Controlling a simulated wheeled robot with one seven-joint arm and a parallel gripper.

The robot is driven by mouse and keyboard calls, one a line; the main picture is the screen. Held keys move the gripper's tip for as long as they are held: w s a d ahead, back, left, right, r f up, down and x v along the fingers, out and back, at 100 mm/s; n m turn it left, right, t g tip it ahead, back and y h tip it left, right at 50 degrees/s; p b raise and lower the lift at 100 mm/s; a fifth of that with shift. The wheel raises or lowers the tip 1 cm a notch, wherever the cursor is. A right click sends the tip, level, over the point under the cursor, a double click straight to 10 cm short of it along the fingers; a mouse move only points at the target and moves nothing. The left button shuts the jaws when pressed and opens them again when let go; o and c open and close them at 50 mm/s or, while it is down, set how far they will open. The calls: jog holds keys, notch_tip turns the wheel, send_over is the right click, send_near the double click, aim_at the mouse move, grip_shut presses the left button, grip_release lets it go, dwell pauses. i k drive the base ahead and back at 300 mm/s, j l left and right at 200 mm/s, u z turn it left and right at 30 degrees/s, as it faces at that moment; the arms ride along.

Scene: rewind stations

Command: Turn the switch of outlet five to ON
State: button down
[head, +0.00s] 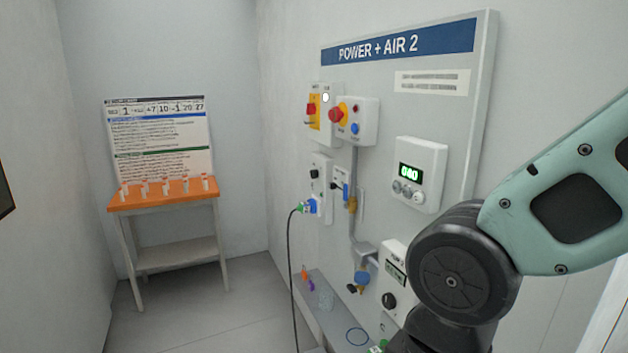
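A wall panel (485,60) headed "POWER + AIR 2" carries the switches and outlets. A pale outlet box (327,165) at its left has a black rotary knob (314,174), with a blue and green plug (307,207) and black cable below it. A second pale box (397,254) lower right has a small display and a black knob (389,300). I cannot read which is outlet five, nor the knobs' ON or OFF marks. My arm crosses the right side and covers part of the lower right panel. My gripper's fingers do not show.
A red and yellow switch (312,110), a red stop button (337,115) and a green-lit display unit (410,172) are higher on the panel. A grey ledge (330,318) with small items juts out below. An orange-topped table (165,195) stands far left; the floor between is clear.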

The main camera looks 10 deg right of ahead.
aim_at(314, 174)
jog(key=i+j+z, duration=0.1)
jog(key=i+j, duration=0.65)
jog(key=i, duration=0.3)
jog(key=i+j+z, duration=0.15)
jog(key=i+j, duration=0.7)
jog(key=i, duration=0.15)
